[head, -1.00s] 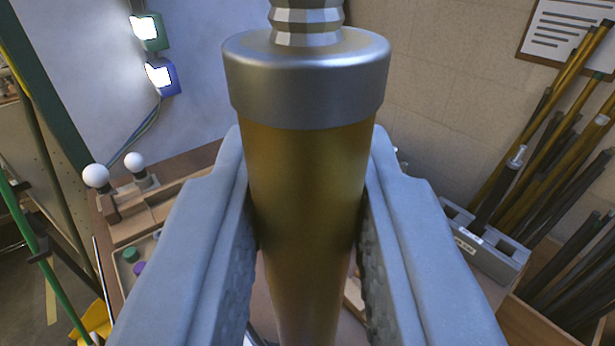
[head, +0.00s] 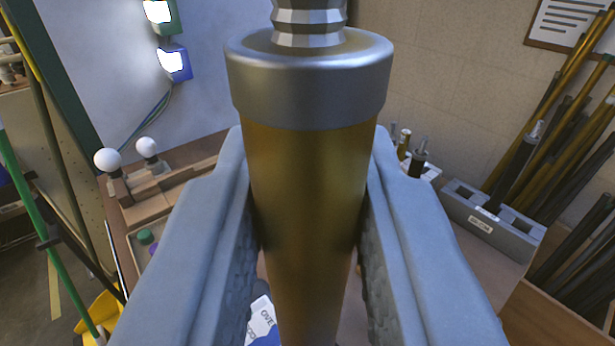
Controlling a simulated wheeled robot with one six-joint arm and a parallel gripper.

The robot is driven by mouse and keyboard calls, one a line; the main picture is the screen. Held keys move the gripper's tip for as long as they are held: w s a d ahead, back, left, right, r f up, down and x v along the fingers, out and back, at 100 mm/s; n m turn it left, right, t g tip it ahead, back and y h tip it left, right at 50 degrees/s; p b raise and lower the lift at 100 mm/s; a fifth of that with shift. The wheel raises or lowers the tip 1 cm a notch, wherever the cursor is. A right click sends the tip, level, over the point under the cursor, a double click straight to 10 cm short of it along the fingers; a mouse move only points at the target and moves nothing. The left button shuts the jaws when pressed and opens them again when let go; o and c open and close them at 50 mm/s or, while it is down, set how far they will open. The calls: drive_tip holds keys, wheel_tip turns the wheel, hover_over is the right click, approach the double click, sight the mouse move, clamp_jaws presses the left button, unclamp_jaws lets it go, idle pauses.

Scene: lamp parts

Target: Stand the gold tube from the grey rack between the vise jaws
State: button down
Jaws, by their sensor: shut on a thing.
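The gold tube (head: 308,190) fills the middle of the head view, with a silver collar (head: 308,85) and a ribbed silver tip at its upper end. My gripper (head: 308,240) is shut on the tube, one grey finger on each side. The tube's lower end runs out of the bottom of the picture. A grey rack (head: 492,222) with a label and open slots sits on the bench at the right; a dark rod with a silver tip shows at it. I do not see the vise jaws; the tube and fingers hide much of the bench.
Two white bulbs (head: 107,160) stand in wooden holders at the left, near a tray with green and purple caps (head: 146,237). Small dark and gold parts (head: 418,158) stand behind the right finger. Long rods (head: 560,130) lean at the far right.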

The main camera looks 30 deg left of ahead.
drive_tip(key=shift+f, duration=5.9)
drive_tip(key=c, duration=1.2)
unclamp_jaws()
drive_tip(key=shift+o, duration=0.2)
drive_tip(key=s+d+r+m+t+h, duration=0.1)
drive_tip(key=s+d+r+h, duration=0.1)
drive_tip(key=s+d, duration=0.6)
drive_tip(key=s+d+r+m+t+h, duration=0.15)
drive_tip(key=s+d, duration=0.35)
drive_tip(key=s, duration=0.7)
drive_tip(key=s+d+r+m+t+h, duration=0.1)
drive_tip(key=s+d+r+h, duration=0.2)
drive_tip(key=s+d, duration=0.5)
drive_tip(key=s+d+f+m+h, duration=0.1)
drive_tip(key=s+d+f, duration=0.1)
drive_tip(key=s, duration=0.8)
drive_tip(key=s+d+f+m+g+h, duration=0.1)
drive_tip(key=s+f, duration=0.1)
drive_tip(key=s, duration=0.8)
drive_tip(key=shift+s+d+f+m+h, duration=0.2)
drive_tip(key=shift+s+d+m+h, duration=0.1)
drive_tip(key=shift+d+m+h, duration=0.05)
